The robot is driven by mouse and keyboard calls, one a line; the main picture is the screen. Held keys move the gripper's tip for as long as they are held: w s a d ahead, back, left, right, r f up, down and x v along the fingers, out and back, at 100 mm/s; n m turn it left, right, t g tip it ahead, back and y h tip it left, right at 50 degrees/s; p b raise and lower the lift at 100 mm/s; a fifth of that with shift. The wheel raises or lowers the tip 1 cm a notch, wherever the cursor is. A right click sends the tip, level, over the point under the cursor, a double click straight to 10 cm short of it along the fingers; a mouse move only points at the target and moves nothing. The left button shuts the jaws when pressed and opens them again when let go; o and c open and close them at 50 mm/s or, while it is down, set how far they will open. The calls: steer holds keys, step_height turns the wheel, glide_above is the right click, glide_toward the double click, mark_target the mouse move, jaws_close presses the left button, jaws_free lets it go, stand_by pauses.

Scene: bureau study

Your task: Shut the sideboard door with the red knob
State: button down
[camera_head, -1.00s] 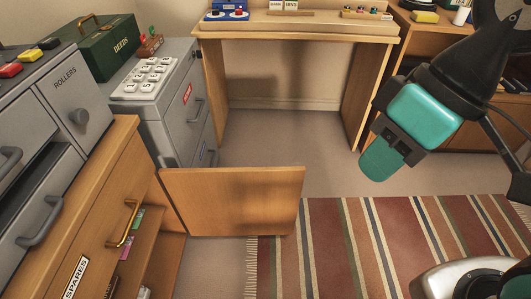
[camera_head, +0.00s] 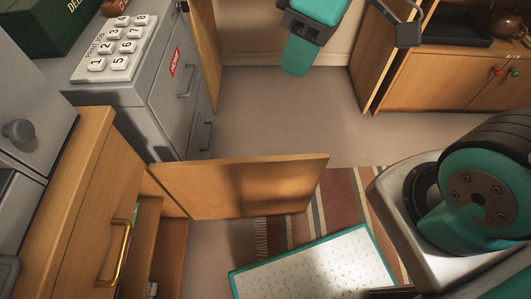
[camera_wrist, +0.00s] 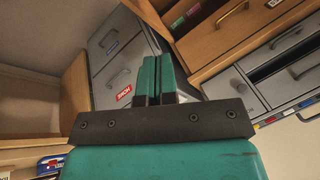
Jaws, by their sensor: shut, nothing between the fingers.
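An open wooden door (camera_head: 240,188) sticks out from the low wooden cabinet (camera_head: 80,215) at the left in the head view. I see no knob on its visible face; its far face is hidden. The door's edge shows in the wrist view (camera_wrist: 150,20).
A grey drawer cabinet (camera_head: 160,110) with a number pad on top stands behind the open door. A brass-handled drawer (camera_head: 105,235) is above the cabinet's open compartment. A striped rug (camera_head: 340,195) lies right of the door. The carpet (camera_head: 285,120) beyond the door is clear.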

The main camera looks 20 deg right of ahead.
steer(key=w+d+f+n+g+y+b, duration=0.15)
steer(key=w+f+b, duration=0.3)
steer(key=f, duration=0.55)
steer(key=w+d+f+n+g+b, duration=0.1)
steer(key=w+d+f+n+b, duration=0.3)
steer(key=f, duration=0.6)
steer(key=w+d+f+n+g+b, duration=0.1)
steer(key=w+f+n+b, duration=0.15)
steer(key=w+f, duration=0.55)
steer(key=s+a+f+b, duration=0.6)
steer(key=s+f, duration=0.3)
steer(key=shift+m, duration=0.4)
steer(key=shift+s, duration=0.1)
